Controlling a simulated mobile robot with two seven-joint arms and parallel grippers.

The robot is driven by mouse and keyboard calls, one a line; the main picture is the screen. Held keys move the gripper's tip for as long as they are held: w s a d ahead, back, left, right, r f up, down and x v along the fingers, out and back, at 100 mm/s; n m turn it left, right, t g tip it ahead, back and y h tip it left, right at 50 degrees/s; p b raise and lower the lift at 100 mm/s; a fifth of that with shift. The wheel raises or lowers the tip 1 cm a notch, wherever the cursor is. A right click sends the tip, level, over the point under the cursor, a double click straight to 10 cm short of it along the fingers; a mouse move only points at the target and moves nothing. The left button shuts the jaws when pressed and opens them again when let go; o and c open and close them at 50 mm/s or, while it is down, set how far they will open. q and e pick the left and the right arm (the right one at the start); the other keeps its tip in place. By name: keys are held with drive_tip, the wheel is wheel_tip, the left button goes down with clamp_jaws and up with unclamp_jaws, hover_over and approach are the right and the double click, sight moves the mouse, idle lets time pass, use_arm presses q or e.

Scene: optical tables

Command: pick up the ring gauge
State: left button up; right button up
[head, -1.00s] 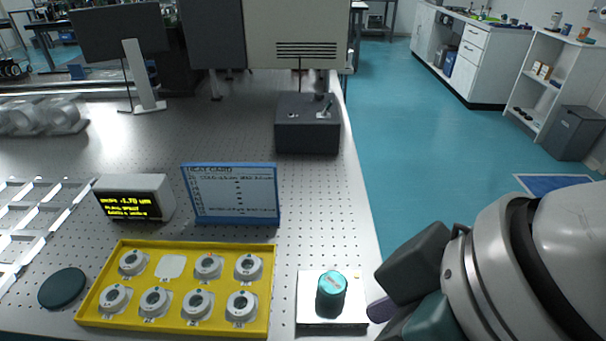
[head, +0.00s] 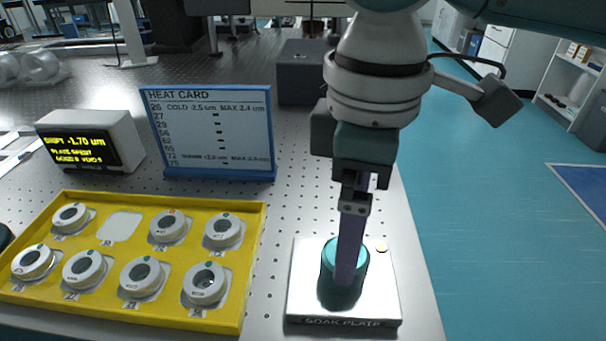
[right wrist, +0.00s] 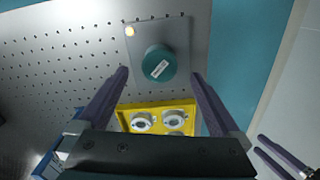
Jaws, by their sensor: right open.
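The ring gauge, a teal cylinder (head: 328,262) with a small white label on top, stands upright on the metal soak plate (head: 300,305). It also shows in the right wrist view (right wrist: 158,63). My right gripper (head: 347,275) points down over it, one finger covering part of it in the head view. In the right wrist view my right gripper (right wrist: 159,75) is open, its fingertips left and right of the gauge with gaps, apparently not touching it. Two dark fingers of my left gripper (right wrist: 260,144) show at the lower right of that view; their opening is unclear.
A yellow tray (head: 252,240) with several white round parts and one empty place lies left of the plate. A heat card (head: 215,125) and a display box (head: 92,140) stand behind it. The table's right edge is close to the plate, with blue floor beyond.

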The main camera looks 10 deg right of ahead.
wheel_tip(320, 180, down, 5)
drive_tip(key=shift+f+b, duration=0.2)
drive_tip(key=shift+b, duration=0.4)
drive_tip(key=shift+c, duration=0.2)
drive_tip(key=c, duration=1.5)
clamp_jaws()
drive_tip(key=shift+r, duration=0.15)
